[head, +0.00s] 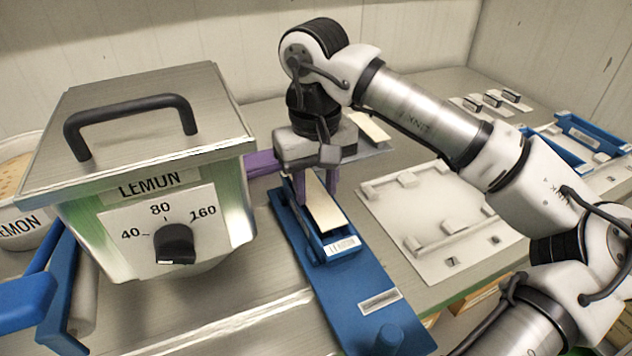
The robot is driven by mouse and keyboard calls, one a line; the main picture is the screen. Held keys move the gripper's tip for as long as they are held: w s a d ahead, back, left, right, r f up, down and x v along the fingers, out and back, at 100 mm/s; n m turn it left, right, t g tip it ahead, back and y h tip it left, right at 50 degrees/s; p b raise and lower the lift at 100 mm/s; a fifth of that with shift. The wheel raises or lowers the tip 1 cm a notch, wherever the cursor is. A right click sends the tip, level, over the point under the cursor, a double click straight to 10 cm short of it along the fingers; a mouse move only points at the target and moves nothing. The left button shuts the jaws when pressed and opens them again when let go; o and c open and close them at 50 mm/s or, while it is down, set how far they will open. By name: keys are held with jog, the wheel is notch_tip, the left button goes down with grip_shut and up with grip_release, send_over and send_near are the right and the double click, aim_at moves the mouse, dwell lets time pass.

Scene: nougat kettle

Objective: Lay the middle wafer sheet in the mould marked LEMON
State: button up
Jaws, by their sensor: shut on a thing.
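My gripper (316,190) points down with its purple fingers closed on a long cream wafer sheet (324,212). The sheet is at a blue mould (345,250) with a small white label on its near end. The label is too small to read. I cannot tell whether the sheet rests on the mould's floor or hangs just above it. Another cream sheet (371,128) shows behind the gripper, on a grey plate, partly hidden by my arm. More blue moulds (585,140) stand at the far right, their labels unreadable.
A metal kettle (150,150) with a black handle and dial stands close on the left. A blue base board (365,315) with a knob lies under the mould. A white fixture plate (440,215) lies right of it. A blue-handled roller (65,295) is front left.

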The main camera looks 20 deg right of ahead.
jog(key=shift+f, duration=0.2)
jog(key=o, duration=1.4)
jog(key=shift+r, duration=0.1)
notch_tip(320, 180, up, 8)
jog(key=p, duration=0.5)
dwell(0.8)
